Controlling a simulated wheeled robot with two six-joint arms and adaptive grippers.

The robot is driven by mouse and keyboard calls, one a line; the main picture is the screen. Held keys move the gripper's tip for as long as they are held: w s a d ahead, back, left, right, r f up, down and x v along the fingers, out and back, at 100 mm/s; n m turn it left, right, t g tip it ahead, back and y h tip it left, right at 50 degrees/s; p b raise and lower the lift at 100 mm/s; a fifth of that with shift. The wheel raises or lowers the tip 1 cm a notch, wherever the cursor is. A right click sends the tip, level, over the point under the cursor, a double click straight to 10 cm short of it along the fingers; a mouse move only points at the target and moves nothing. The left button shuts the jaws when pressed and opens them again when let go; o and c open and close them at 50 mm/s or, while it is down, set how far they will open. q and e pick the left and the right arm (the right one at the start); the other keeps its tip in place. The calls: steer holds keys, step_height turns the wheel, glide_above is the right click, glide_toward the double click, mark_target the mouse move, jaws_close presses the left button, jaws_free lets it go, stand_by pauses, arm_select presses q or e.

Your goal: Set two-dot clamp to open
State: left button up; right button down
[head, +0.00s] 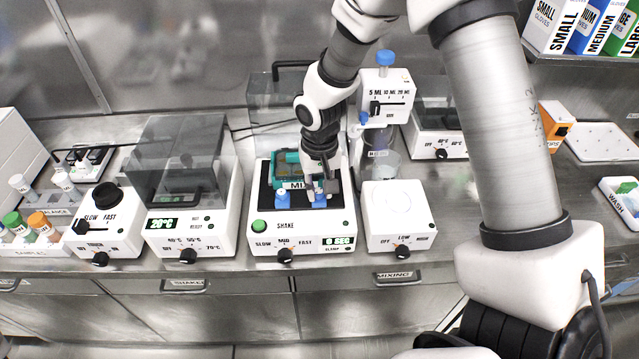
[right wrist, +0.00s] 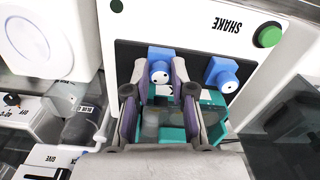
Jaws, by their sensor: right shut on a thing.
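The two-dot clamp is a blue knob with two dots on its round face, at the right front of the shaker in the head view (head: 320,201). In the right wrist view, the two-dot clamp (right wrist: 159,66) sits between the fingertips of my right gripper (right wrist: 161,74). That gripper also shows in the head view (head: 321,186), reaching down from above, shut on the clamp. The second blue clamp (right wrist: 223,76) is beside it, clear of the fingers, and shows at left in the head view (head: 283,199). The fingers partly hide a teal rack (head: 287,163) on the shaker. My left gripper is out of view.
The white shaker (head: 272,240) has a green button (head: 259,226), a speed knob (head: 285,255) and a display (head: 339,241). A heater with a dark lid (head: 180,165) stands at left, a round-topped mixing device (head: 391,205) at right. A dispenser (head: 384,92) stands behind.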

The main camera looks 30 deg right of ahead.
mark_target(320, 192)
steer(key=shift+s+f, duration=0.1)
steer(key=shift+f, duration=0.05)
steer(key=c, duration=1.1)
jaws_free()
steer(key=shift+c, duration=0.2)
steer(key=shift+o, duration=0.8)
steer(key=shift+w+f, duration=0.1)
steer(key=shift+w, duration=0.1)
step_height(320, 192, up, 12)
